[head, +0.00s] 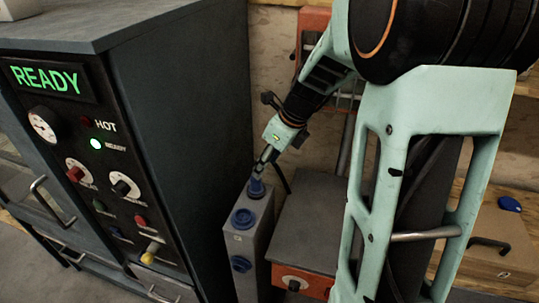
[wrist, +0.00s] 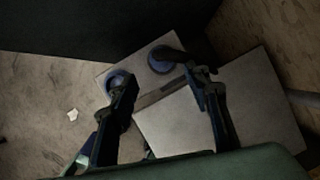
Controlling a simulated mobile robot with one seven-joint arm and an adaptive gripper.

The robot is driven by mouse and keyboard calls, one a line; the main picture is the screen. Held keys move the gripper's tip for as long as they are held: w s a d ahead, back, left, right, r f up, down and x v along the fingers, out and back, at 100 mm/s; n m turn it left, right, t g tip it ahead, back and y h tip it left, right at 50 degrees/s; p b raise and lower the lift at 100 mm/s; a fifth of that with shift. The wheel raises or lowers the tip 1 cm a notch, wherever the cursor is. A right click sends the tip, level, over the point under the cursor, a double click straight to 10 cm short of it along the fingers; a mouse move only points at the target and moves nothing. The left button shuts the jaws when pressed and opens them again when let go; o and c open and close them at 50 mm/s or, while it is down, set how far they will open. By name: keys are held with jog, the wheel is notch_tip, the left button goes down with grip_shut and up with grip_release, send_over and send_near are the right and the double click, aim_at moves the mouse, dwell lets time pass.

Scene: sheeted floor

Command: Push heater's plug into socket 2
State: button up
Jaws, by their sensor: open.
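A grey socket block (head: 232,245) stands upright on the floor with a row of blue round sockets. The far socket has a blue plug (head: 256,188) in or on it; I cannot tell how deep it sits. The middle socket (head: 243,218) and the near socket (head: 240,263) look empty. No socket numbers are readable. My gripper (head: 262,166) is just above the plug, pointing down. In the wrist view, my open gripper (wrist: 162,78) has its fingers apart, with the plug (wrist: 166,58) beyond the fingertips and an empty socket (wrist: 120,80) by the left finger.
A dark cabinet (head: 185,120) with a lit READY panel stands close on the left. A grey-topped box (head: 312,215) with an orange front stands right of the socket block. A cardboard box (head: 490,255) and a blue object (head: 509,203) are at the right.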

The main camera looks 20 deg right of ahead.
aim_at(256, 180)
jog(key=x, duration=0.9)
jog(key=shift+w+a+f, duration=0.1)
jog(key=shift+w+f, duration=0.1)
jog(key=shift+f, duration=0.1)
jog(key=shift+c, duration=0.6)
grip_shut()
jog(key=shift+r, duration=0.15)
jog(key=shift+r+p, duration=1.95)
jog(key=shift+r, duration=0.25)
jog(key=shift+r, duration=0.1)
notch_tip(256, 180, up, 4)
jog(key=p, duration=0.4)
